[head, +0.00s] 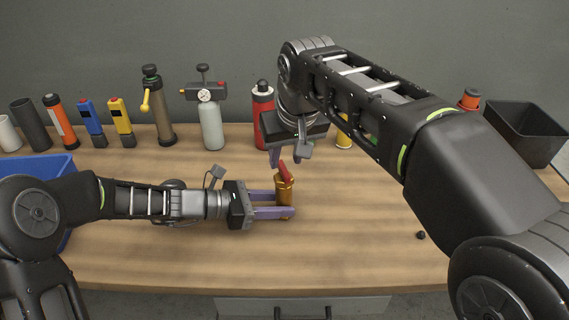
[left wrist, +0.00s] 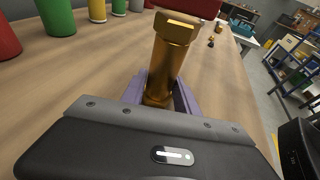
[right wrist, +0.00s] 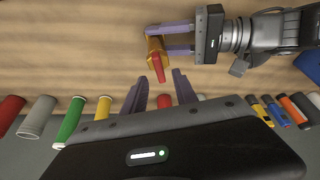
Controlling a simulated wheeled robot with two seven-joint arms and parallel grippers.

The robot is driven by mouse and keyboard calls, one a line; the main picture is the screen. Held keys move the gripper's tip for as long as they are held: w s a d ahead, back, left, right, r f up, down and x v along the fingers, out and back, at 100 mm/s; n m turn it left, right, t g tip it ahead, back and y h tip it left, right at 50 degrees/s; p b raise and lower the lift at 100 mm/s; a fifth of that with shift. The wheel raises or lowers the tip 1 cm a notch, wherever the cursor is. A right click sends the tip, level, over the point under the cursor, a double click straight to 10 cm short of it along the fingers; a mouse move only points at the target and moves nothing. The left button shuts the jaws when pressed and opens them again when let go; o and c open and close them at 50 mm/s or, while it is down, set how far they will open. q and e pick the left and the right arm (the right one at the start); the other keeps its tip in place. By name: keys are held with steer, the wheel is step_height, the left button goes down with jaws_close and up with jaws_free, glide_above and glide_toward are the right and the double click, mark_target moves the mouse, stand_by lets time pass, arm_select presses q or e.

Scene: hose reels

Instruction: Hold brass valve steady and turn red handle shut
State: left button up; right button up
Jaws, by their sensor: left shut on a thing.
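The brass valve (head: 284,190) stands upright on the workbench with its red handle (head: 285,172) on top. My left gripper (head: 282,204) reaches in from the left and is shut on the valve's body, low down. In the left wrist view the brass body (left wrist: 168,66) sits between the purple fingers, and the handle (left wrist: 190,6) is cut off by the top edge. My right gripper (head: 285,158) is above the valve, fingers pointing down and apart. In the right wrist view the handle (right wrist: 157,70) shows just beyond the open fingertips, with nothing held.
Several canisters and tools stand along the back, including a grey cylinder with a gauge (head: 211,125) and a red canister (head: 262,110). A blue bin (head: 40,164) is at left, a black bin (head: 524,133) at right. A small black knob (head: 421,235) lies right. The front middle is clear.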

mark_target(284, 168)
steer(key=shift+x, duration=1.9)
steer(key=shift+d, duration=0.1)
jaws_close()
